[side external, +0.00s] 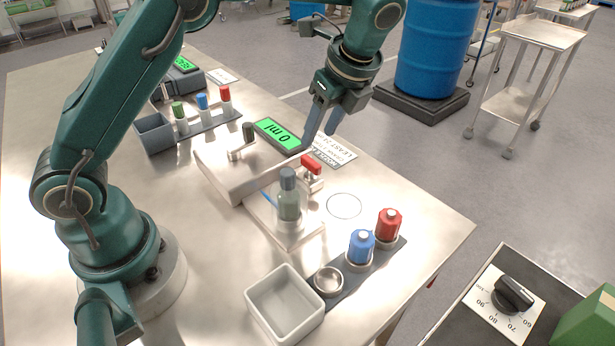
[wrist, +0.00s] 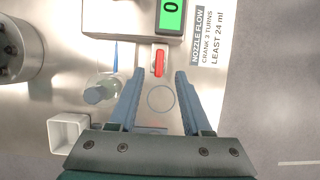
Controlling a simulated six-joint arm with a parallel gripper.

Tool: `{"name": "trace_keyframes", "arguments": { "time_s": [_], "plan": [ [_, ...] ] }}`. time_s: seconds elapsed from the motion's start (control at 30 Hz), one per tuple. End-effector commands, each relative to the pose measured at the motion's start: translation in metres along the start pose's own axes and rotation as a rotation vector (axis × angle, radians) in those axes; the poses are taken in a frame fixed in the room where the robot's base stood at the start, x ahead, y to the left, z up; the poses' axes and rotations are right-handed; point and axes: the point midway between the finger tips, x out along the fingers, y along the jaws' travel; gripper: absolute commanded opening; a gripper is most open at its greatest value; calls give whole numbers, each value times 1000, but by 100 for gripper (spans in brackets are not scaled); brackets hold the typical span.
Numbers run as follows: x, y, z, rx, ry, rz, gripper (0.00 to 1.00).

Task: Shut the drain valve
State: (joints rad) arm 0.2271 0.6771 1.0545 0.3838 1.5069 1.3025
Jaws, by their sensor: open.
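The drain valve has a red handle (side external: 311,164) on a small metal body, beside the bottle stand. The red handle also shows in the wrist view (wrist: 160,62), running up and down the picture. My gripper (side external: 326,122) is open and empty, its fingers pointing down above the table. In the wrist view my gripper (wrist: 160,76) has its two fingertips on either side of the line of the handle, just below it in the picture. I see no contact with the handle. A bottle with a grey cap (side external: 289,200) stands next to the valve.
A display reading 0 ml (side external: 278,135) and a crank (side external: 242,145) on a pale housing are close to the valve. Blue (side external: 361,245) and red (side external: 389,224) bottles and an empty white bin (side external: 284,303) stand nearby. A marked circle (side external: 344,206) on the table is clear.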

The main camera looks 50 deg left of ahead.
Motion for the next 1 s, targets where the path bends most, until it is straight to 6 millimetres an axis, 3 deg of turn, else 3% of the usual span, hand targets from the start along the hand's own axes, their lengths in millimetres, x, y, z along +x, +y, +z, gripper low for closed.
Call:
{"name": "trace_keyframes", "arguments": {
  "time_s": [0.53,0.9,0.93,1.0],
  "plan": [
    [62,1,-8,-2,2,3,49],
    [71,0,-8,-2,3,-1,49],
    [71,0,-8,-2,3,-1,45],
    [71,0,-8,-2,3,-1,18]
  ]
}}
